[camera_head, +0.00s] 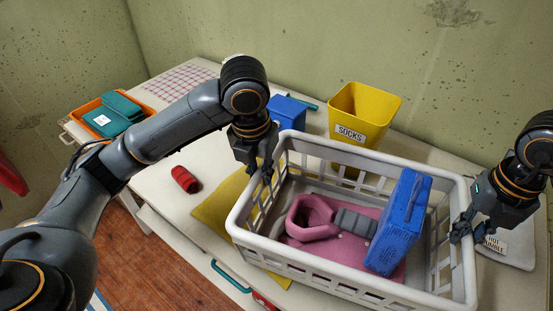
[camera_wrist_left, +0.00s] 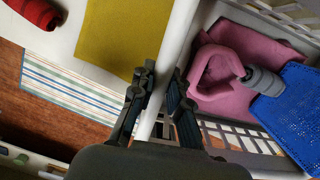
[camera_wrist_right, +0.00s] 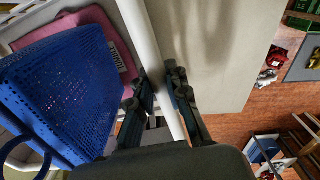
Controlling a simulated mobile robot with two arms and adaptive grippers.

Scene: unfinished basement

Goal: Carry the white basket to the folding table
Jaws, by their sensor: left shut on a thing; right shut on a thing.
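The white basket (camera_head: 345,268) is in the middle right of the head view, over a white work surface (camera_head: 150,185). It holds a pink item (camera_head: 311,216), a grey piece (camera_head: 355,222) and a blue box (camera_head: 402,222). My left gripper (camera_head: 262,170) is shut on the basket's left rim; the rim (camera_wrist_left: 178,40) runs between its fingers in the left wrist view. My right gripper (camera_head: 465,228) is shut on the right rim, which also shows in the right wrist view (camera_wrist_right: 145,40). I cannot tell whether the basket touches the surface below.
A yellow bin labelled SOCKS (camera_head: 362,112) and a small blue box (camera_head: 287,112) stand behind the basket. A yellow cloth (camera_head: 215,208) lies partly under it in view. A red roll (camera_head: 185,179) lies left. An orange tray (camera_head: 88,107) with teal items is far left.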

